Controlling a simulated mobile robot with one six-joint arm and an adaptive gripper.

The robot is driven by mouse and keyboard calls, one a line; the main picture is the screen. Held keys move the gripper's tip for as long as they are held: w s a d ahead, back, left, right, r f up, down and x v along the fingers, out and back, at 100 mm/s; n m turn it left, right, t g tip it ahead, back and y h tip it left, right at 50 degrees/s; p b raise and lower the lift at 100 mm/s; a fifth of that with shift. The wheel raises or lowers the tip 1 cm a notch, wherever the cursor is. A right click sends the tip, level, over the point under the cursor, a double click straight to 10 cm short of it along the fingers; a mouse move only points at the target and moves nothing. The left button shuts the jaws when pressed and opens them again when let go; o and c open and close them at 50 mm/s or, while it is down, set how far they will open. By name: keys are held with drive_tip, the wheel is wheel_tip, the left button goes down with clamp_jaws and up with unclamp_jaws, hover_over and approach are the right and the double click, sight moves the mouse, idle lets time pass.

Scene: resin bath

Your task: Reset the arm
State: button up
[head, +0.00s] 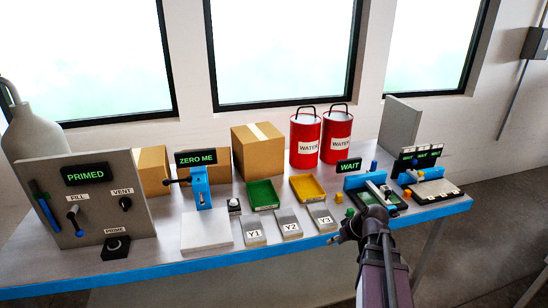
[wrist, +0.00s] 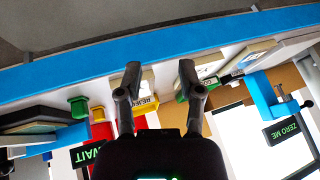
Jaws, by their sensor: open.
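My arm (head: 382,250) rises from the bottom right in the head view. My gripper (head: 340,237) is at its upper end, near the table's front edge, just below plate Y3. In the wrist view my gripper (wrist: 160,78) shows two dark fingers spread apart, with nothing held between them. The wrist picture is upside down. The table's blue front edge (wrist: 150,45) runs across its top.
The table holds a panel reading PRIMED (head: 86,175), a blue stand with a ZERO ME sign (head: 196,158), a green tray (head: 262,194), a yellow tray (head: 307,188), plates Y1 (head: 254,233) and Y2 (head: 290,228), red water cans (head: 304,142), and a blue-framed station (head: 365,185) right of my gripper.

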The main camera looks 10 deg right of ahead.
drive_tip(key=s+a+g+h+p, duration=0.2)
drive_tip(key=s+a, duration=0.1)
drive_tip(key=a, duration=0.4)
drive_tip(key=s+a+r+m+g+h+p, duration=0.1)
drive_tip(key=s+a+g+h+p, duration=0.1)
drive_tip(key=a, duration=0.6)
drive_tip(key=shift+s+r+g, duration=0.3)
drive_tip(key=shift+s+g, duration=0.2)
drive_tip(key=shift+s, duration=0.7)
drive_tip(key=shift+s, duration=0.1)
